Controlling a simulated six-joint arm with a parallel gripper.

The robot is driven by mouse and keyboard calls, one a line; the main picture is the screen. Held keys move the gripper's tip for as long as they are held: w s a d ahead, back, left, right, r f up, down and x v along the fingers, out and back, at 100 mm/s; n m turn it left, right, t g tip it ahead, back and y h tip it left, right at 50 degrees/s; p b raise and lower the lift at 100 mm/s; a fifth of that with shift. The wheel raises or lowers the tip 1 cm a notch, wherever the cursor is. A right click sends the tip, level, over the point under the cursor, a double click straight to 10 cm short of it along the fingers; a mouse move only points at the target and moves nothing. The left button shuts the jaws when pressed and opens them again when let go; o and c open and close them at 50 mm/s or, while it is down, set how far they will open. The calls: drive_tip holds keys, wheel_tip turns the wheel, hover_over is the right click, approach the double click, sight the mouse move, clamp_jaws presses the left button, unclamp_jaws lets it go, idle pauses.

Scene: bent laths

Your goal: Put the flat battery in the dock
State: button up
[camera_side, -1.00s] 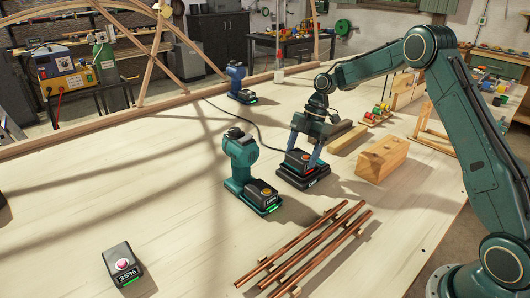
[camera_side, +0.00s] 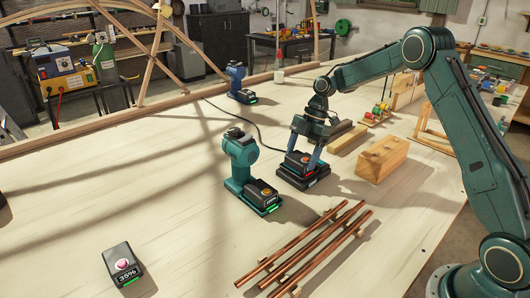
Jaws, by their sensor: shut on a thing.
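A dark battery (camera_side: 298,159) with a red-orange button on top is at the black dock (camera_side: 303,183), right of the table's middle. My gripper (camera_side: 305,154) is shut on this battery, with one finger on each side of it. The battery sits low, at the dock's top; I cannot tell whether it is fully seated. A small red light shows at the front. Another dark battery (camera_side: 122,264) with a pink button and a "35%" display lies apart at the front left.
Copper rods (camera_side: 310,245) lie in front. A wooden block (camera_side: 382,159) is at the right. A black cable (camera_side: 232,112) runs behind.

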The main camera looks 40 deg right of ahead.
drive_tip(key=o, duration=1.3)
drive_tip(key=shift+r, duration=3.5)
drive_tip(key=shift+r, duration=0.1)
